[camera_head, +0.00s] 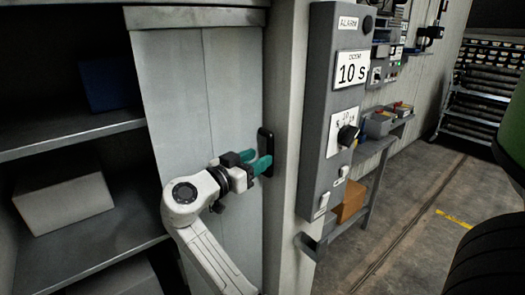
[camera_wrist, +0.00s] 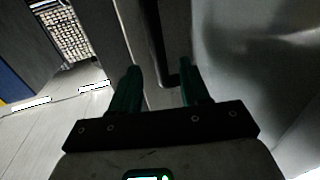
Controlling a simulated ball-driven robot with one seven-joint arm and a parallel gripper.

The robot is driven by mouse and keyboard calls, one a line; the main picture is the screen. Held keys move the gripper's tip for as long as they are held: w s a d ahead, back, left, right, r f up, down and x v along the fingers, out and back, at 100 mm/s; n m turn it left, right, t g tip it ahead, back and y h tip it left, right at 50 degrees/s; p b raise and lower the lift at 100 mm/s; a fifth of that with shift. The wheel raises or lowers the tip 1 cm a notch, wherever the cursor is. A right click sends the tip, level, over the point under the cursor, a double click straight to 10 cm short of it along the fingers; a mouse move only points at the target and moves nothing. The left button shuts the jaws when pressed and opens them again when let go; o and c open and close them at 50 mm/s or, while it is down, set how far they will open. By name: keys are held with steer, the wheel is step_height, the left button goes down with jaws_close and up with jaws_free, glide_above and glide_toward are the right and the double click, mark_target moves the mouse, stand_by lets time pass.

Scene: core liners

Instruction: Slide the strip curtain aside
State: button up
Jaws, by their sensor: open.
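The strip curtain (camera_head: 185,90) hangs as pale grey panels in front of the left shelving and covers its right part. A black upright handle (camera_head: 265,143) is at the curtain's right edge, beside the pale post. My gripper (camera_head: 262,160) has teal fingers, open, at the handle's height and reaching towards it. In the wrist view my gripper (camera_wrist: 160,78) shows its two fingers apart, with the dark handle (camera_wrist: 158,45) running between and beyond them. I cannot tell whether either finger touches it. My gripper hides part of the curtain's lower right.
Shelves (camera_head: 75,132) at left hold a white box (camera_head: 65,203) and a dark blue box (camera_head: 105,85). A grey control panel (camera_head: 335,110) with a black knob (camera_head: 348,135) stands close right of the post. Open floor (camera_head: 425,200) lies further right, with a dark tyre-like shape at the edge.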

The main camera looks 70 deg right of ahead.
steer(key=shift+p+x, duration=0.3)
steer(key=shift+x, duration=1.55)
steer(key=shift+c, duration=0.4)
jaws_close()
